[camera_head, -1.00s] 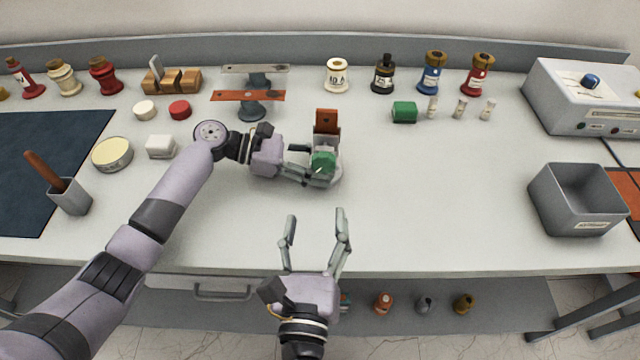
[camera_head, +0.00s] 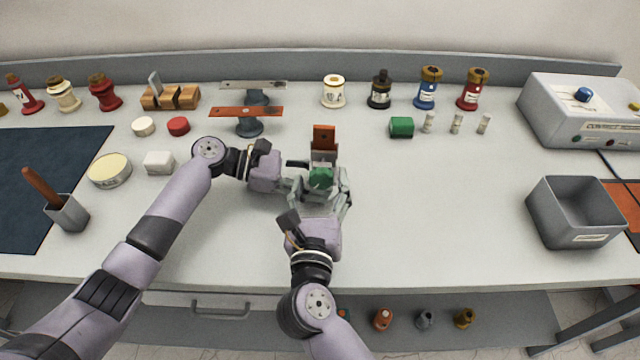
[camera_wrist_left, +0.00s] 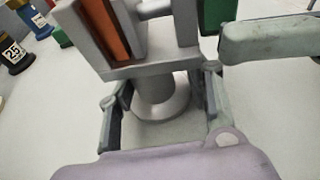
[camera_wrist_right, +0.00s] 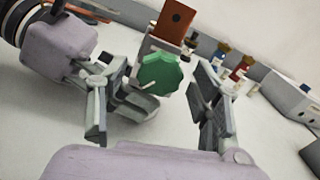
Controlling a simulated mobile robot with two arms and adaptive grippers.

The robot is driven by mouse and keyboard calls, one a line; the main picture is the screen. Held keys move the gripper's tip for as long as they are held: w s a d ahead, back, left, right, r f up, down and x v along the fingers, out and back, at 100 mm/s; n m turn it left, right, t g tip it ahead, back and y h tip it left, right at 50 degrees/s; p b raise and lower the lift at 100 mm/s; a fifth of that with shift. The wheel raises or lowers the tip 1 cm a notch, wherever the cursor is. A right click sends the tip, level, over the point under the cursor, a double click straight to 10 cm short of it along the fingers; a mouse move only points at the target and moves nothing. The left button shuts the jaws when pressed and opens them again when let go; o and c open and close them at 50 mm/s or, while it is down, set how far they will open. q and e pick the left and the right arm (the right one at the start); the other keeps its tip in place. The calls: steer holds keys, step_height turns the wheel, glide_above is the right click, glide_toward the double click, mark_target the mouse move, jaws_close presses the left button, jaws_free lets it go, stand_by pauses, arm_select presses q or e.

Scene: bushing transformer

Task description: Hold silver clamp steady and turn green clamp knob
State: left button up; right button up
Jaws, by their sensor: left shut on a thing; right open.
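The silver clamp (camera_wrist_left: 156,88) stands upright on the bench, with an orange-brown plate (camera_head: 324,136) held upright in its top. Its green knob (camera_head: 320,178) faces the front of the bench and also shows in the right wrist view (camera_wrist_right: 160,74). My left gripper (camera_wrist_left: 160,95) comes in from the left and is shut on the silver clamp, its fingers on either side of the lower post. My right gripper (camera_wrist_right: 152,105) is open in front of the clamp. Its fingers lie left and right of the green knob, apart from it.
A grey bin (camera_head: 573,212) and a control box (camera_head: 580,108) stand farther right. Orange and grey bars on stands (camera_head: 249,125) are behind my left gripper.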

steer(key=c, duration=1.2)
steer(key=shift+n, duration=2.3)
steer(key=o, duration=1.2)
steer(key=s, duration=0.8)
steer(key=s+a, duration=0.1)
steer(key=s, duration=0.3)
